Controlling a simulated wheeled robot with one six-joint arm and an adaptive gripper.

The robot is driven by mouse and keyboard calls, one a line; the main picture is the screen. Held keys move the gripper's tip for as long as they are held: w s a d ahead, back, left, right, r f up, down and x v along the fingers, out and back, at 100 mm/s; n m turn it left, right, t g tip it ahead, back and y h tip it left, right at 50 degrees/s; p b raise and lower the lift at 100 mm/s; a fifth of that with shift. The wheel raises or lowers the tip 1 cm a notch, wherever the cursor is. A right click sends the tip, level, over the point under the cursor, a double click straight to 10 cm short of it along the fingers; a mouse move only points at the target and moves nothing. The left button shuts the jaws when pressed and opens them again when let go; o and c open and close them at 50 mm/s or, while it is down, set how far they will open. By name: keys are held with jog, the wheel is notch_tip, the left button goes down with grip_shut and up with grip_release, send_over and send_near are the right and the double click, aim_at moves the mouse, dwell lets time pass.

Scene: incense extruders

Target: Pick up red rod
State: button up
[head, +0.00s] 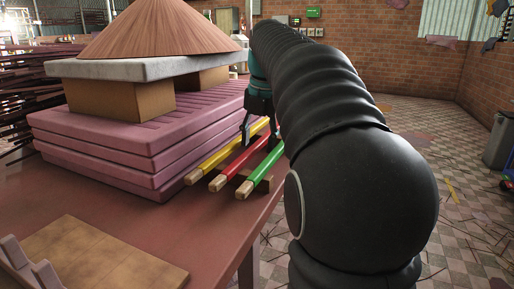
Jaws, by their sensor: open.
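The red rod (243,163) has a pale wooden end and lies on the table between a yellow rod (222,155) and a green rod (264,169). My gripper (252,128) is dark with teal parts and points down over the far part of the rods. A finger shows near the yellow and red rods; I cannot tell whether it touches either. My black arm hides part of the gripper and the far ends of the rods.
Left of the rods stands a stack of pink slabs (130,150) with wooden blocks, a grey slab (140,68) and a brown cone (155,28) on top. A wooden board (105,255) lies at the front of the table (215,240). The table's right edge is close to the green rod.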

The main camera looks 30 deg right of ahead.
grip_shut()
jog(key=shift+r, duration=0.1)
